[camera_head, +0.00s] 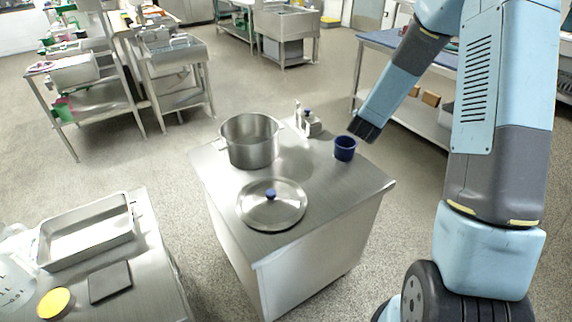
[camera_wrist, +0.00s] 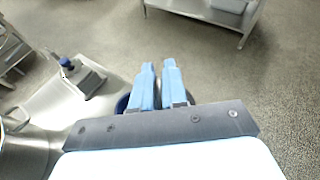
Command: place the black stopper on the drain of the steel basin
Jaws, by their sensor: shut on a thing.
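My gripper (camera_wrist: 159,68) is at the dark blue cup (camera_head: 344,149) near the right back corner of the steel-topped cabinet. The jaws are shut on what looks like the cup's rim; the fingers hide the contact. In the wrist view, blue cup wall (camera_wrist: 122,103) shows on both sides of the fingers. The cup is upright and seems to rest on the top. I see no black stopper that I can make out. A shallow rectangular steel basin (camera_head: 129,236) stands on the left front table; no drain is discernible in it. A steel sink unit (camera_head: 291,22) stands far back.
A steel pot (camera_head: 250,152) and a round lid (camera_head: 272,214) with a blue knob share the cabinet top. A small steel device (camera_head: 311,127) stands beside the cup. A flat dark square (camera_head: 110,282) and a yellow disc (camera_head: 53,303) lie on the left table.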

